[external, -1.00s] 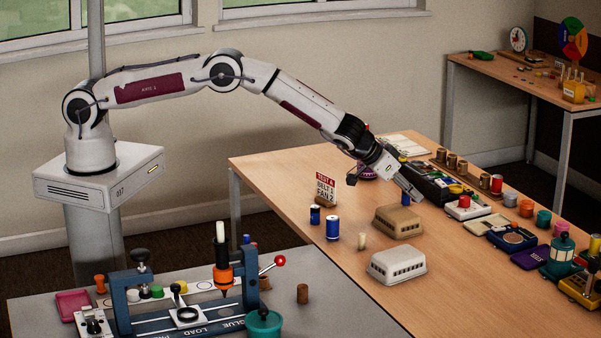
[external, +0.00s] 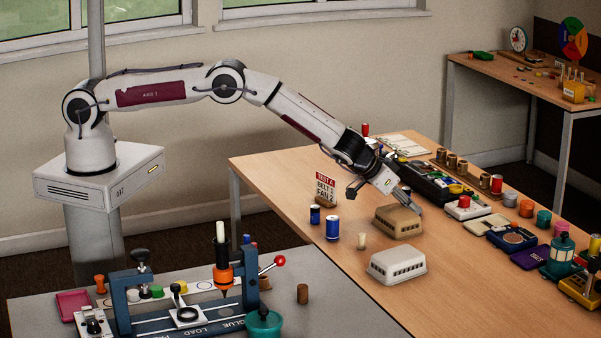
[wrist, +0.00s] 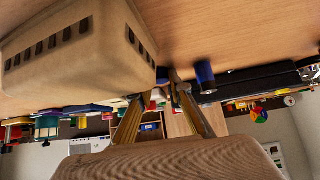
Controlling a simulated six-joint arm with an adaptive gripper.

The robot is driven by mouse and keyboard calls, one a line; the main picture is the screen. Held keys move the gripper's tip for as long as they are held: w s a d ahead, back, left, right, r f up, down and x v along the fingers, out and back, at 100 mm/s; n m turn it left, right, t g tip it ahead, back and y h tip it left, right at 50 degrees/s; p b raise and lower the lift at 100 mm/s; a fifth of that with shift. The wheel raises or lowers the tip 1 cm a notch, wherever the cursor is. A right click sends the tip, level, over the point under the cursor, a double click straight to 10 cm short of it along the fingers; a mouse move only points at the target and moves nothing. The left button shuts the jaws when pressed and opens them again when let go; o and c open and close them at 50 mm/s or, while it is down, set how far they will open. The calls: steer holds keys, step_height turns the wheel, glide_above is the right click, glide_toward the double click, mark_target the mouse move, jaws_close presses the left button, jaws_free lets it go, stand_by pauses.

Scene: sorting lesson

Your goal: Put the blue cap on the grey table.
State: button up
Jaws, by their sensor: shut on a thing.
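A tan vented cover (external: 398,224) rests on the wooden table. It fills the upper left of the wrist view (wrist: 75,50). My gripper (external: 411,204) is down at its back right edge. In the wrist view the fingers (wrist: 172,82) meet the cover's corner, and my gripper looks shut on it; the exact contact is partly hidden. A dark blue cylinder (wrist: 205,74) stands just beyond the fingers in the wrist view. I cannot make out a piece that is surely the blue cap. The grey table (external: 325,290) is at the front left.
A white vented cover (external: 397,266), two blue cylinders (external: 333,229) and a small cream peg (external: 362,241) stand near the tan cover. A sign (external: 326,188) stands behind them. Several coloured items line the right side. A blue jig (external: 190,322) occupies the grey table.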

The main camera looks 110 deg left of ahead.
steer(key=o, duration=0.4)
steer(key=shift+f, duration=0.1)
steer(key=shift+r, duration=0.2)
steer(key=shift+d+r, duration=0.1)
steer(key=shift+r, duration=0.05)
steer(key=shift+v, duration=5.8)
steer(key=shift+s, duration=0.1)
